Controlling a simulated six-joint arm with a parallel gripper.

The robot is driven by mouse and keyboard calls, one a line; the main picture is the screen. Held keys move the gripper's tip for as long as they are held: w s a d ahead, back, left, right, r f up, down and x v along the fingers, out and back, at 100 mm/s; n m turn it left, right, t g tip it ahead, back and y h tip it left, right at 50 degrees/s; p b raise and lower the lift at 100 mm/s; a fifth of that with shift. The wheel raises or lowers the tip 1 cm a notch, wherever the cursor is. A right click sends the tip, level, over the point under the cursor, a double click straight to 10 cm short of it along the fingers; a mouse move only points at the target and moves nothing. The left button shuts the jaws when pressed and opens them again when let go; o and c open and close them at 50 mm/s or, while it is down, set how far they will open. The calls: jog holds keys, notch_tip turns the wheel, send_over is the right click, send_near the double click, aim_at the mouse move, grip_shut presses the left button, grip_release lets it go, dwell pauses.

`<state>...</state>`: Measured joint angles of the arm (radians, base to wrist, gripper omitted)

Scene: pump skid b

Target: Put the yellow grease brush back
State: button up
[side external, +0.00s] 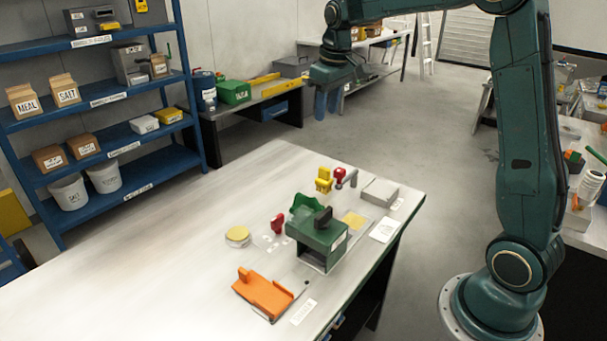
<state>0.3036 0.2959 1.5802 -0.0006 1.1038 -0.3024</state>
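A small upright yellow thing (323,180) stands near the far edge of the worktable (150,225). It may be the grease brush, but it is too small to make out bristles or a handle. A green box-like housing (318,240) with an open front and a dark knob on top stands nearer on the table. My gripper (325,84) is high above and beyond the table's far edge, well apart from the yellow thing.
An orange holder (264,293), a round yellow-topped tin (237,236), red-handled pieces (277,224), a flat yellow piece (354,220) and a grey block (380,191) lie on the table. Its left part is clear. A blue shelf (110,100) stands behind at left.

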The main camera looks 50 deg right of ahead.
jog(key=s+a+r+t, duration=0.2)
jog(key=s+a+r, duration=0.3)
jog(key=s+a, duration=0.6)
jog(key=s+a+f+t, duration=0.1)
jog(key=s+f, duration=0.1)
jog(key=s, duration=0.6)
jog(key=s+a+f, duration=0.2)
jog(key=s, duration=0.6)
jog(key=shift+s+f+t+y, duration=0.2)
jog(key=shift+s+t+y, duration=0.1)
jog(key=shift+t, duration=0.1)
